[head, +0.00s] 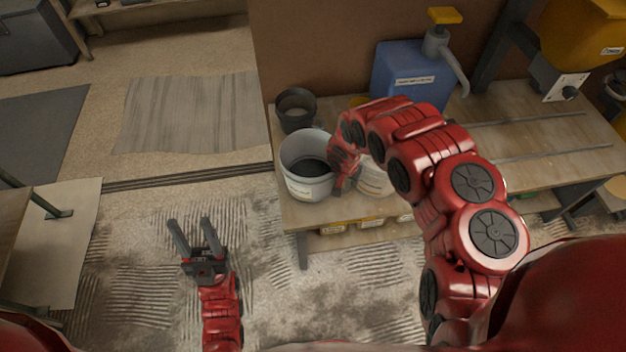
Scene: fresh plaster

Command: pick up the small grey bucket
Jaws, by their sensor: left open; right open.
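A light grey bucket (306,187) with a white label stands upright near the left end of the wooden workbench (460,172). It is open on top, with a dark inside. A smaller dark grey pot (295,121) stands just behind it. My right gripper (340,186) is over the bench at the grey bucket's right side; its fingers are mostly hidden, and I cannot tell whether it touches the bucket. My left gripper (191,237) is open and empty, above the floor left of the bench.
A whitish bucket (374,182) stands right of my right gripper, partly covered by my arm. A blue canister (398,78) with a yellow-topped pump (444,16) stands at the bench's back. Yellow-labelled boxes (345,226) sit below the benchtop.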

